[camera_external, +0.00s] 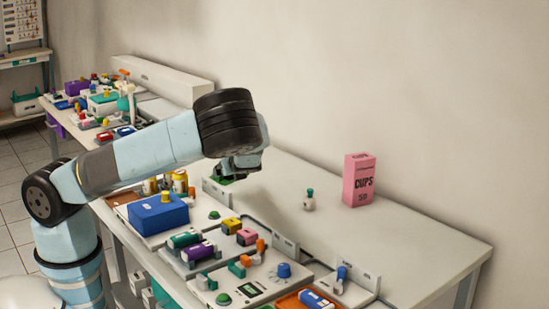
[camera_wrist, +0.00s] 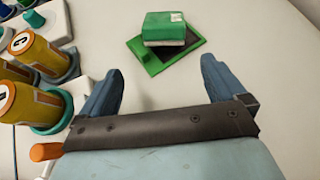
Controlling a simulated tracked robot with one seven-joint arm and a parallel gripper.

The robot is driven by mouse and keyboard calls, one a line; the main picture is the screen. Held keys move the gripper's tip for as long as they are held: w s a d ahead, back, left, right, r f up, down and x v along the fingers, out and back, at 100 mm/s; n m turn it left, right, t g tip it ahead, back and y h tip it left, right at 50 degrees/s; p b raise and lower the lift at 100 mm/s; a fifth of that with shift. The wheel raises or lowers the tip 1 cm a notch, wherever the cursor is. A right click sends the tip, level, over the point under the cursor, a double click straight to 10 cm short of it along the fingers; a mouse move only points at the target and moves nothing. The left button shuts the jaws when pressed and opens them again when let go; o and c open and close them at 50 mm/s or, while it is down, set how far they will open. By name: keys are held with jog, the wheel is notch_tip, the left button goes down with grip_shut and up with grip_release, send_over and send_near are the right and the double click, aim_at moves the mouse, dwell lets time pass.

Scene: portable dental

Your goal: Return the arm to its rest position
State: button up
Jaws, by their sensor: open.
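My gripper (camera_external: 238,166) hangs over the bench, partly hidden by the wrist in the external view. In the wrist view my gripper (camera_wrist: 158,85) has its two blue fingers spread wide with nothing between them. A green box with a white label (camera_wrist: 166,28) rests on a flat green and dark tray (camera_wrist: 190,55) beyond the fingertips. In the external view only a bit of green (camera_external: 222,180) shows beneath the gripper. My arm is bent and reaches out to the right from its base.
Yellow cans (camera_wrist: 35,50) stand close left of the fingers. A blue box (camera_external: 158,215) and several small coloured items on trays lie in front. A pink cups box (camera_external: 359,180) and a small bottle (camera_external: 309,200) stand at the right. The bench (camera_external: 430,235) is bare at far right.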

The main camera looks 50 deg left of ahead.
jog(key=shift+s+d+f+n+h, duration=0.1)
jog(key=shift+d+f+n+h, duration=0.25)
jog(key=shift+f+n+h, duration=0.2)
jog(key=shift+d+f+n+g+h, duration=0.1)
jog(key=shift+d+n+g+h, duration=0.35)
jog(key=shift+d+h, duration=0.1)
jog(key=shift+d+n+h, duration=0.4)
jog(key=shift+d+h, duration=0.1)
jog(key=shift+d, duration=0.05)
jog(key=shift+d+r+n+h, duration=0.4)
jog(key=shift+d+r+n, duration=0.1)
jog(key=shift+r, duration=0.05)
jog(key=s+d+r+n+h, duration=0.1)
jog(key=s+r+n+h, duration=0.2)
jog(key=s+r+n, duration=0.45)
jog(key=s+d+r+n+h, duration=0.2)
jog(key=s+r+n+h, duration=0.2)
jog(key=s+r, duration=0.7)
jog(key=s+d+r+n+t, duration=0.1)
jog(key=s+r+n, duration=0.1)
jog(key=s+r, duration=0.4)
jog(key=s+d+r+n+t, duration=0.1)
jog(key=s+r+n, duration=0.2)
jog(key=s, duration=0.7)
notch_tip(320, 180, up, 3)
jog(key=shift+f, duration=0.15)
